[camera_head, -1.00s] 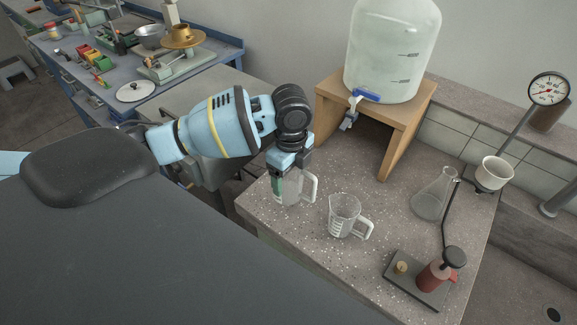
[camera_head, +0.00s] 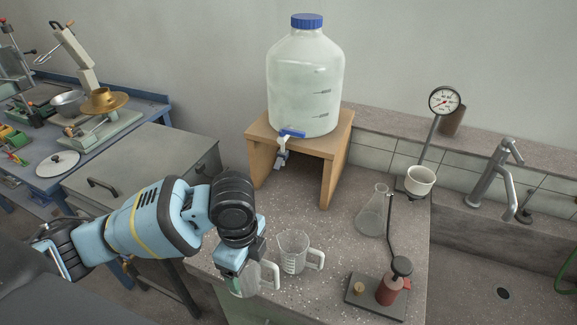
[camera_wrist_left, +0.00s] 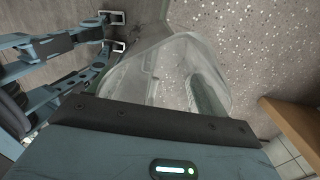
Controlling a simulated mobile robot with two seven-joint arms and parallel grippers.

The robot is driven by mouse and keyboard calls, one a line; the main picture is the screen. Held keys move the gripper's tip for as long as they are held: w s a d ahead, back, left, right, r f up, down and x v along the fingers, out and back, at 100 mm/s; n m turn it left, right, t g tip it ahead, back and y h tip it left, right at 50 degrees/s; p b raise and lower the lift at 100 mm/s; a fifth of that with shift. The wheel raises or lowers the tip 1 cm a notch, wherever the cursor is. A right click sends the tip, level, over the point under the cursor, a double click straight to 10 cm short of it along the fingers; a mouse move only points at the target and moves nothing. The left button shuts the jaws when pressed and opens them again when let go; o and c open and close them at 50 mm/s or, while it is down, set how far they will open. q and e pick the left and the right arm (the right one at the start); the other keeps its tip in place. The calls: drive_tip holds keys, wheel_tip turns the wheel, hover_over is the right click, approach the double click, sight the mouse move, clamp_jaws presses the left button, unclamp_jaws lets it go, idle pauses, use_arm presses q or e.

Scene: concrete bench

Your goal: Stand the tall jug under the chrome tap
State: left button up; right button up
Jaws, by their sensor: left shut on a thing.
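The tall jug (camera_head: 246,286) is clear, with a handle on its right, at the near left of the bench in the head view. My left gripper (camera_head: 236,262) is shut on it from above and hides much of it. In the left wrist view the clear jug (camera_wrist_left: 150,75) lies just past the gripper's dark edge. I cannot tell whether its base touches the bench. The chrome tap (camera_head: 497,172) stands by the sink at the far right, well away from the jug. My right gripper is out of view.
A second, graduated jug (camera_head: 292,254) stands right beside the held one. A flask (camera_head: 372,216), a red device (camera_head: 388,290) on a dark plate and a gauge stand (camera_head: 430,140) lie between it and the sink (camera_head: 470,270). A big bottle stands on a wooden stand (camera_head: 340,165) behind.

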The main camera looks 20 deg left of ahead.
use_arm(q)
drive_tip(key=n, duration=0.1)
drive_tip(key=r+n, duration=0.1)
drive_tip(key=n, duration=0.2)
drive_tip(key=shift+w+a+r+n, duration=0.2)
drive_tip(key=shift+w+r+n, duration=0.1)
drive_tip(key=shift+w+r, duration=0.1)
drive_tip(key=r+n, duration=0.1)
drive_tip(key=n, duration=0.3)
drive_tip(key=w+r+n, duration=0.1)
drive_tip(key=r+n, duration=0.1)
drive_tip(key=n, duration=0.3)
drive_tip(key=a+r+n, duration=0.1)
drive_tip(key=n, duration=0.4)
drive_tip(key=shift+w+r, duration=0.15)
drive_tip(key=shift+r, duration=0.25)
drive_tip(key=shift+a, duration=0.1)
